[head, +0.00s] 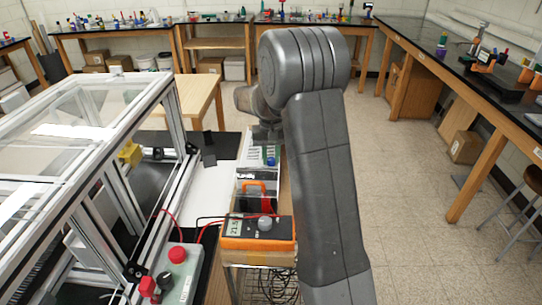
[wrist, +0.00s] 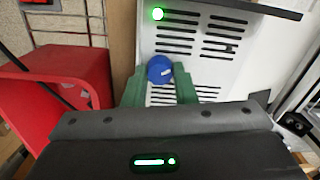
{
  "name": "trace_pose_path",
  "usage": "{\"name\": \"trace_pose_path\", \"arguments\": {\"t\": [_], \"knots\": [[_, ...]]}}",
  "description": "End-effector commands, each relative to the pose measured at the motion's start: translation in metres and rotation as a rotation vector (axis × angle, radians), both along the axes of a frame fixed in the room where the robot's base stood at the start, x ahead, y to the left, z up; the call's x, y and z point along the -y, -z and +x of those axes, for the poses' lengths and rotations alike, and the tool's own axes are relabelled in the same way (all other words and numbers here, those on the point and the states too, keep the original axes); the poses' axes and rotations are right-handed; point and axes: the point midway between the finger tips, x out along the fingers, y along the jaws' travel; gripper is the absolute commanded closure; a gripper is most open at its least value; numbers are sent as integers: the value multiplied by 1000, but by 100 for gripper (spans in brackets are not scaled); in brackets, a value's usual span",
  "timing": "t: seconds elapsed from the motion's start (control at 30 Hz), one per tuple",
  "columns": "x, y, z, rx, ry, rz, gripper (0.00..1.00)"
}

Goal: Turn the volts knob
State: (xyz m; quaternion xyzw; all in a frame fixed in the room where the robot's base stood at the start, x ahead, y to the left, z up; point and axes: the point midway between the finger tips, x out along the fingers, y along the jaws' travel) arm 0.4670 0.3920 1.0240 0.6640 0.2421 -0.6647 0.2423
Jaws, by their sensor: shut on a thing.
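A round blue knob (wrist: 160,69) sits on a white vented panel (wrist: 215,62) in the wrist view. My gripper (wrist: 159,86) has its two green fingers on either side of the knob, shut on it. The knob also shows in the head view (head: 271,161), on the white unit behind the meter. No volts lettering is readable. The dark gripper body hides the lower part of the fingers in the wrist view, and my arm hides what lies to the right of the unit in the head view.
A green light (wrist: 158,14) glows on the panel. A red case (wrist: 70,85) stands left of my gripper. An orange multimeter (head: 258,232) lies nearer, with red leads. The extrusion frame (head: 180,120) is at left; open floor (head: 420,190) lies at right.

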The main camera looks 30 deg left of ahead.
Motion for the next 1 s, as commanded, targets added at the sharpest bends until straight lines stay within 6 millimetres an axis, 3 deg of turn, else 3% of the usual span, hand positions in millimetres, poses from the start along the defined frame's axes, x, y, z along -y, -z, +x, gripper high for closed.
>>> {"name": "trace_pose_path", "arguments": {"t": [0.63, 0.67, 0.77, 1.0], "knots": [[-1, -2, 1, 4, -55, 3, 98], [-1, -2, 1, 4, -55, 3, 73], [-1, -2, 1, 3, -55, 3, 54], [0, -1, 0, 1, -54, 1, 53]]}}
